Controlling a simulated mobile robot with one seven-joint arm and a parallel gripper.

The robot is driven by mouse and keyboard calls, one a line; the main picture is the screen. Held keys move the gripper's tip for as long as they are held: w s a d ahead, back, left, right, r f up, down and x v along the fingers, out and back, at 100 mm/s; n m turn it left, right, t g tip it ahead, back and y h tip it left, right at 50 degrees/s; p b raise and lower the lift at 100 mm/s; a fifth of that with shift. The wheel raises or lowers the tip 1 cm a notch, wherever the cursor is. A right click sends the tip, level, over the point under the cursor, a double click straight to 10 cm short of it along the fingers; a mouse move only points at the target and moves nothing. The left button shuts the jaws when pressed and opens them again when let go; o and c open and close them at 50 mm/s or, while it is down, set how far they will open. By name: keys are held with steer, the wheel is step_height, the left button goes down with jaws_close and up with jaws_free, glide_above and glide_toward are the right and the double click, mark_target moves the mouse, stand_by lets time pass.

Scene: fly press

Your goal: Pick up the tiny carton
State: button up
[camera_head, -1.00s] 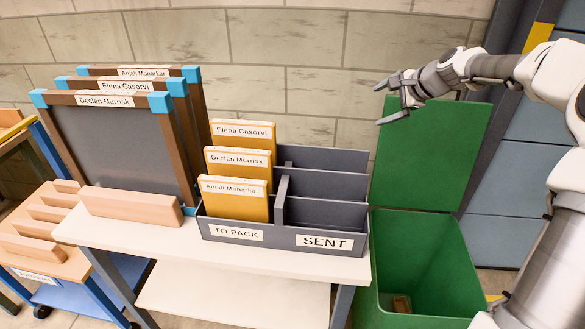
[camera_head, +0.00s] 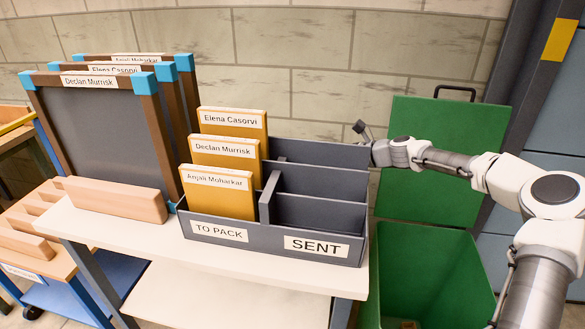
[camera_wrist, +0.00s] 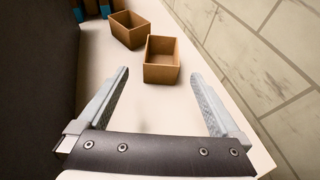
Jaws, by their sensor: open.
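Two small open-topped brown cartons show in the wrist view, on the pale tabletop behind the file holder. The nearer carton (camera_wrist: 161,70) lies just beyond my fingertips, roughly centred between them. The other carton (camera_wrist: 124,36) stands a little farther and to the left, close to the first. I cannot tell by label which is the tiny one. My gripper (camera_wrist: 160,76) is open, with nothing between its fingers. In the head view the gripper is mostly hidden behind the file holder, and the cartons are hidden.
The grey file holder (camera_head: 205,228) with yellow folders stands at the table's front. Dark framed boards (camera_head: 88,120) and a wooden block (camera_head: 115,200) are at the left. A green bin (camera_head: 430,270) stands at the right. The brick wall (camera_wrist: 260,60) runs close along the tabletop's right side.

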steer(key=b+x, duration=0.2)
steer(key=x, duration=0.9)
steer(key=shift+w, duration=0.15)
steer(key=shift+r, duration=0.1)
steer(key=c, duration=1.2)
steer(key=shift+c, duration=0.2)
